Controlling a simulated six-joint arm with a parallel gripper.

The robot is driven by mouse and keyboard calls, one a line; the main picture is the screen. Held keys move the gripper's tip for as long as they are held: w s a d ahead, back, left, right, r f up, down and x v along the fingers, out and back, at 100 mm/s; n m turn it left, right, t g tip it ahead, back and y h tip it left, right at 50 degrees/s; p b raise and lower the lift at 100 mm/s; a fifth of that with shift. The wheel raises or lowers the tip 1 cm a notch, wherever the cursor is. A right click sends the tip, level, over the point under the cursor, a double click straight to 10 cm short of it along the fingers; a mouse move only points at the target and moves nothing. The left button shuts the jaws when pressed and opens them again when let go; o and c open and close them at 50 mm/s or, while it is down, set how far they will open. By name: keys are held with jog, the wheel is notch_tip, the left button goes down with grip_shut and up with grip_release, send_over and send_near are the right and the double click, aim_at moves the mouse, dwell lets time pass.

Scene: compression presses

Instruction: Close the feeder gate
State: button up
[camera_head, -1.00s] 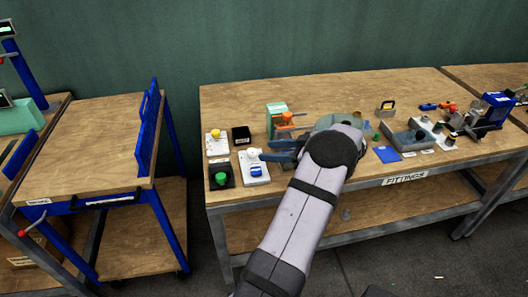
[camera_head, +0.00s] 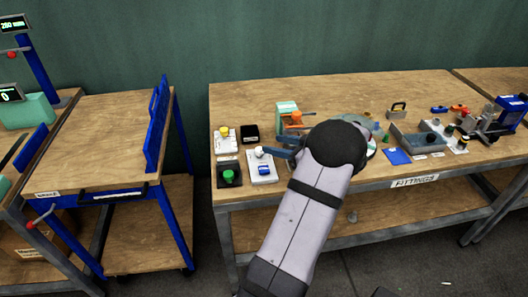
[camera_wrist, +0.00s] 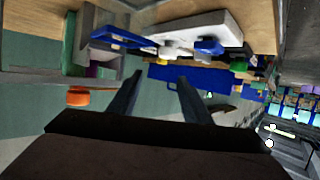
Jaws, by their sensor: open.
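Nothing in view is legibly marked as the feeder gate, so I cannot tell for sure which part it is. A blue upright panel (camera_head: 157,130) stands along the right edge of a wood-topped cart (camera_head: 100,130) at the left. A blue slotted panel (camera_wrist: 190,76), seemingly the same one, shows beyond my fingers in the wrist view. My gripper (camera_wrist: 160,76) is open with nothing between its fingers. In the head view my arm mostly hides it; its dark blue fingers (camera_head: 281,153) point left over the fittings bench, apart from the cart.
The fittings bench (camera_head: 350,92) carries a green box (camera_head: 287,108) with orange parts, a white plate with a blue button (camera_head: 264,170), a green button unit (camera_head: 229,177) and a grey tray (camera_head: 415,140). A floor gap separates bench and cart. The cart top is clear.

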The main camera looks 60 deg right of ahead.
aim_at(260, 149)
jog(key=shift+a+m+h, duration=0.7)
jog(key=shift+m+h, duration=0.2)
jog(key=shift+h, duration=0.1)
jog(key=shift+s+a+f+m+g+h+b, duration=0.3)
jog(key=shift+a+f+m+g+h, duration=0.1)
jog(key=shift+a+m+h, duration=0.15)
jog(key=shift+s+a+f+m+g+h+b, duration=0.2)
jog(key=shift+s+a+f+m+g+h, duration=0.2)
jog(key=shift+a, duration=0.2)
jog(key=shift+x, duration=3.75)
jog(key=c, duration=1)
jog(key=shift+c, duration=0.2)
